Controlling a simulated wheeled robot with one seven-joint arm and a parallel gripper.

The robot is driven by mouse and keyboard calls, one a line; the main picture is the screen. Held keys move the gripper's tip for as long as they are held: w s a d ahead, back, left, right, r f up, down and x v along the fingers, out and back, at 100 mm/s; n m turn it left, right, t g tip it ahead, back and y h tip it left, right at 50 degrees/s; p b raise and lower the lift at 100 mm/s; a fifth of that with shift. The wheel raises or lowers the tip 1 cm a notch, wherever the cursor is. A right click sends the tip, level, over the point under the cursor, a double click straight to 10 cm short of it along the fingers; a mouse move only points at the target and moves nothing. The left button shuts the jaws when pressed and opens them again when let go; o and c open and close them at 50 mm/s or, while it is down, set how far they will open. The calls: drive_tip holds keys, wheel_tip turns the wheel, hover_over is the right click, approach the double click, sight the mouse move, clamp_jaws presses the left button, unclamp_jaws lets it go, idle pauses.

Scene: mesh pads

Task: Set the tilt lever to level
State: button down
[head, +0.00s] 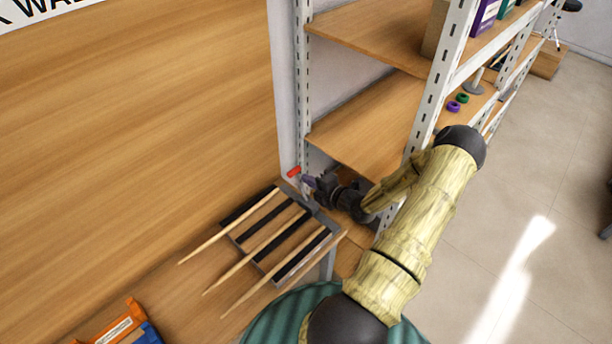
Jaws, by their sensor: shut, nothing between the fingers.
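A dark slatted rack (262,232) with pale wooden rods lies on the wooden surface below the shelving. A small red piece (293,172) shows at its far end by the shelf post; it may be the grip of the tilt lever, but most of that part is hidden. My gripper (309,181) is shut and empty, just right of the red piece and close to the rack's far corner. I cannot tell whether it touches the red piece. The lever's angle cannot be made out.
A white slotted shelf post (437,85) stands right behind my arm, and a wooden shelf (375,122) is above my gripper. Purple and green rings (454,106) lie on a shelf. Orange and blue packets (118,322) lie at the lower left. Floor (545,150) is open at right.

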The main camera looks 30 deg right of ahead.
drive_tip(key=b+v, duration=0.3)
drive_tip(key=v, duration=0.8)
drive_tip(key=shift+w+f, duration=0.1)
drive_tip(key=shift+w, duration=0.05)
drive_tip(key=s+a+r+n+g+y, duration=0.25)
drive_tip(key=a+n+g, duration=0.45)
drive_tip(key=a+n, duration=0.45)
drive_tip(key=s+a+r+n+g+y, duration=0.25)
drive_tip(key=a+n+g, duration=0.5)
drive_tip(key=n, duration=0.75)
drive_tip(key=a+r+n+t+h, duration=0.1)
drive_tip(key=a+r+n+h, duration=0.2)
drive_tip(key=n, duration=0.9)
drive_tip(key=a+r+n+t+h, duration=0.1)
drive_tip(key=a+r+n+h, duration=0.2)
drive_tip(key=n, duration=1)
wheel_tip(320, 180, up, 4)
drive_tip(key=shift+a+f+h, duration=0.1)
drive_tip(key=shift+a+h, duration=0.3)
drive_tip(key=shift+h, duration=0.6)
